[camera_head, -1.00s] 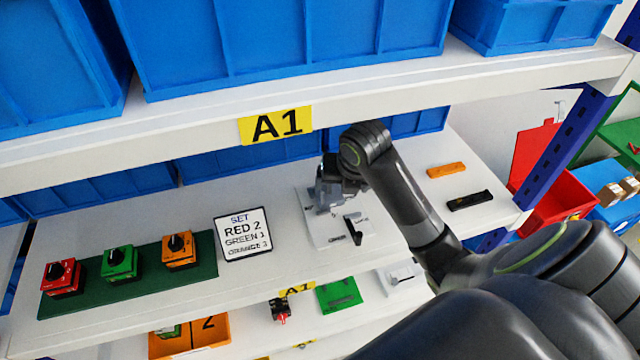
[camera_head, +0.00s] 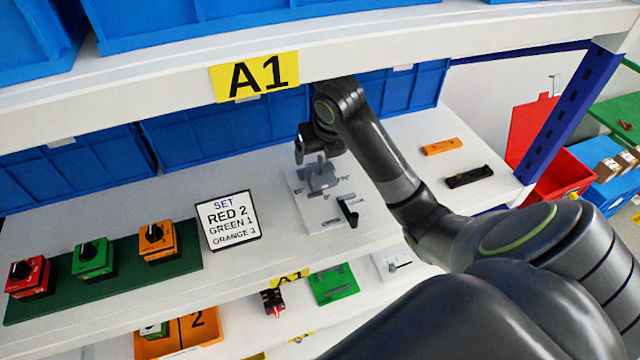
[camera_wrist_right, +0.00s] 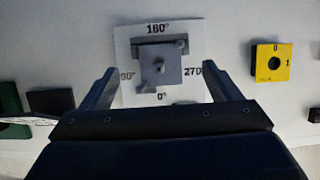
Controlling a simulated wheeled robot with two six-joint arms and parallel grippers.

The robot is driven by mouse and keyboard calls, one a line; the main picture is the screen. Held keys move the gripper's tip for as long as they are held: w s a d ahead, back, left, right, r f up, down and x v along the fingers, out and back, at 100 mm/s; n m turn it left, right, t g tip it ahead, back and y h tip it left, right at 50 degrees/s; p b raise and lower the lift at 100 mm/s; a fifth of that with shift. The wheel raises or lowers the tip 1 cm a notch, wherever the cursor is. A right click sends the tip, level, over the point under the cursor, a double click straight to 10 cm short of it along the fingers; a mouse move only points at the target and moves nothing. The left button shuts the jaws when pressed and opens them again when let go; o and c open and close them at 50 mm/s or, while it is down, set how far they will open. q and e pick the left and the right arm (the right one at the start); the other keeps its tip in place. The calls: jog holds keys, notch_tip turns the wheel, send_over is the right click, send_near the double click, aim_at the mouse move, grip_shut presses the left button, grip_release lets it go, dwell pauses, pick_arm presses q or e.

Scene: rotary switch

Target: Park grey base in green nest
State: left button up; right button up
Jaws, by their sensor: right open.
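In the right wrist view the grey base (camera_wrist_right: 160,68) lies square on a plate printed with 0°, 90°, 180° and 270°. My right gripper (camera_head: 318,143) is above and behind it in the head view. In the right wrist view its fingers (camera_wrist_right: 158,82) are apart, one on each side of the base, with gaps. A green piece (camera_head: 335,284), possibly the green nest, lies on the lower shelf. My left gripper is not in view.
Red, green and orange rotary switches (camera_head: 93,258) stand on a green board at left. A sign (camera_head: 228,220) reads RED 2, GREEN 1, ORANGE 3. Orange (camera_head: 442,146) and black (camera_head: 468,177) bars lie right. The upper shelf overhangs.

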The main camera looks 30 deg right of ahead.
aim_at(320, 164)
jog(key=shift+b+x, duration=0.9)
jog(key=shift+x, duration=0.25)
jog(key=x, duration=0.1)
jog(key=b+x, duration=0.2)
jog(key=shift+s+a+f, duration=0.15)
jog(key=shift+s+f, duration=0.1)
jog(key=shift+f, duration=0.05)
jog(key=shift+w+f, duration=0.2)
jog(key=shift+f, duration=0.2)
jog(key=shift+c, duration=0.3)
jog(key=c, duration=1.1)
jog(key=shift+o, duration=0.2)
jog(key=shift+r, duration=0.2)
